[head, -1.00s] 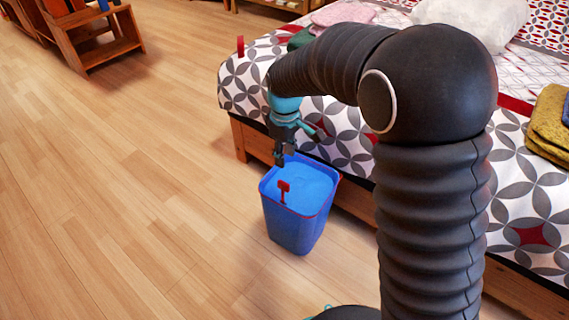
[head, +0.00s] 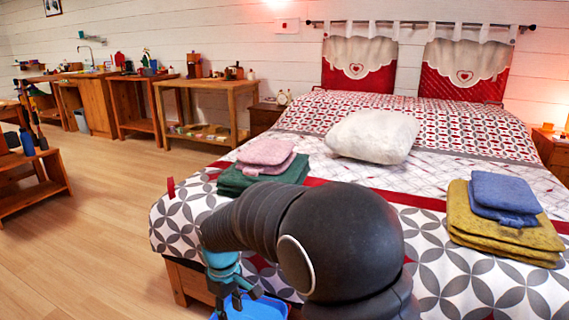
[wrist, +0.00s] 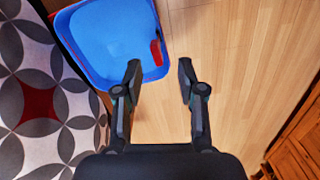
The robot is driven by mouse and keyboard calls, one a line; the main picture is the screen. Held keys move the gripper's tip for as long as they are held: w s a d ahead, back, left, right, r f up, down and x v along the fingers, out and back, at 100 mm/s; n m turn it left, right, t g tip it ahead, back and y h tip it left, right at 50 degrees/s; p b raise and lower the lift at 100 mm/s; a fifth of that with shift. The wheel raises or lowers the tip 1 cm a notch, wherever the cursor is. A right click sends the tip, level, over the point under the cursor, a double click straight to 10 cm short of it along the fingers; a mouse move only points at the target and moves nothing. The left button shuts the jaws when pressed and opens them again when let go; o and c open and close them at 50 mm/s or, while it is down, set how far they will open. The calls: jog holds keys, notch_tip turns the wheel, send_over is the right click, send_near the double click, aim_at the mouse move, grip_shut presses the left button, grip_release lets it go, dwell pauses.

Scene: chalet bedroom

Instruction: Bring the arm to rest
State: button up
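My gripper (wrist: 158,75) is open and empty in the wrist view, its two fingers apart with bare floor between them. It hangs over the near edge of a blue bin (wrist: 100,40) with a red piece (wrist: 155,52) at its inner side. In the head view my gripper (head: 229,300) points down beside the bed's front corner, and its fingertips are partly cut off at the bottom. Only part of the bin (head: 262,308) shows there. My arm is bent over in front of the bed.
The bed (head: 440,270) fills the right, with pink cloths (head: 266,152) on green ones (head: 262,178), a white pillow (head: 372,135), and blue cloths (head: 505,192) on yellow ones (head: 500,232). Wooden tables (head: 207,84) line the back wall.

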jog(key=s+d+r+m+t, duration=0.2)
jog(key=s+d+r+m, duration=0.2)
jog(key=d, duration=0.6)
jog(key=s+d+r+m+t, duration=0.2)
jog(key=s+d+r+m, duration=0.2)
jog(key=s+d, duration=0.5)
jog(key=s+d+r+m+t, duration=0.2)
jog(key=s+d+r+m, duration=0.1)
jog(key=s+d+r, duration=0.3)
jog(key=d+r, duration=0.2)
jog(key=d, duration=0.2)
jog(key=shift+s+d+m, duration=0.2)
jog(key=shift+d+m, duration=0.15)
jog(key=shift+m, duration=0.05)
jog(key=shift+r, duration=0.1)
dwell(2.4)
